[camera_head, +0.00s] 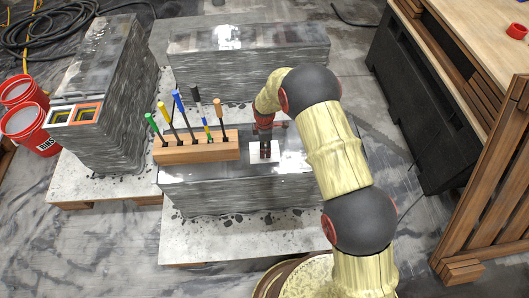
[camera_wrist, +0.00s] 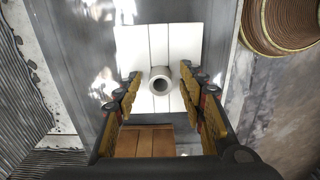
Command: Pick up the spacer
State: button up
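The spacer (camera_wrist: 161,80) appears to be the short grey hollow cylinder in the wrist view. It stands upright on a white slatted pad (camera_wrist: 132,42). The pad also shows in the head view (camera_head: 284,153), on the front grey layered block. My gripper (camera_wrist: 162,76) is open, pointing down over the pad. Its fingers lie to the left and right of the spacer, with visible gaps on both sides. In the head view my gripper (camera_head: 265,148) is low over the pad, and I cannot make out the spacer there.
A wooden holder (camera_head: 198,150) with several upright tools stands close left of the pad. Another layered block (camera_head: 250,52) lies behind, and a taller one (camera_head: 105,95) stands left. Red buckets (camera_head: 28,122) are far left. A workbench (camera_head: 470,40) and wooden slats (camera_head: 490,185) are right.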

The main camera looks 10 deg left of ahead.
jog(key=shift+c, duration=1.3)
jog(key=c, duration=0.7)
grip_shut()
